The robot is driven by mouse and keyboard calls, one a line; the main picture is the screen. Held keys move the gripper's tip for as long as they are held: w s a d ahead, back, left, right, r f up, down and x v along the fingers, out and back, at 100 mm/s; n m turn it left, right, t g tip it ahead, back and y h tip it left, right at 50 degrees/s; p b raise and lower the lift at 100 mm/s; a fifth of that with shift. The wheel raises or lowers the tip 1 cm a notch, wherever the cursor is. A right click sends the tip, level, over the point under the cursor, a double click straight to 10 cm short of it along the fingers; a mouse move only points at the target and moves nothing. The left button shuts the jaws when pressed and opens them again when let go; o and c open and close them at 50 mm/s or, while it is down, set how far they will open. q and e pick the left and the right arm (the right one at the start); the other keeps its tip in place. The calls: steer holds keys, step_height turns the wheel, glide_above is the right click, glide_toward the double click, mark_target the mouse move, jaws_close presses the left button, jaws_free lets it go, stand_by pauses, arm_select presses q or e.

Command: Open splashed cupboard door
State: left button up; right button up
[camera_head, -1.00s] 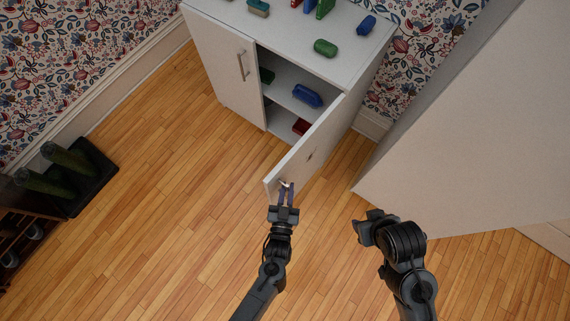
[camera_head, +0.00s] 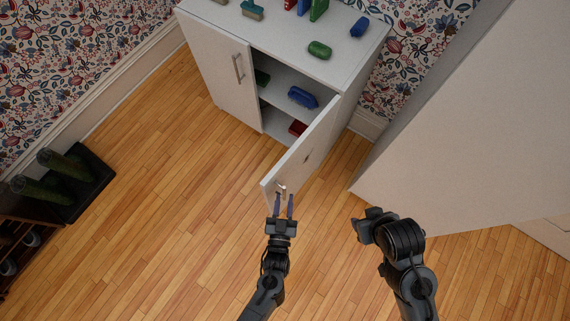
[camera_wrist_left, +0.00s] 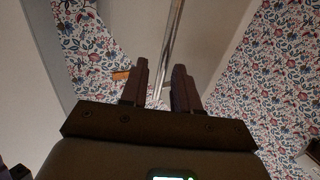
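The white cupboard (camera_head: 283,50) stands at the top middle of the head view. Its right door (camera_head: 308,150) is swung wide open, with a small dark mark on its face. A metal handle (camera_head: 281,187) sits near the door's free edge. My left gripper (camera_head: 284,197) is open, its fingers spread just below the handle and apparently not clamped on it. In the left wrist view the handle bar (camera_wrist_left: 172,48) runs between the spread fingers (camera_wrist_left: 162,85). My right gripper (camera_head: 361,223) hangs to the right, clear of the door; its fingers cannot be made out.
The cupboard's left door (camera_head: 217,72) is closed. Inside are a blue item (camera_head: 303,97) and a red item (camera_head: 297,128). A large pale panel (camera_head: 470,130) stands at right. Boots on a black tray (camera_head: 85,190) are at left. Wooden floor around the door is clear.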

arm_select(q)
steer(key=s+a, duration=0.1)
steer(key=s, duration=0.6)
steer(key=shift+a+p, duration=0.15)
steer(key=shift+p, duration=0.2)
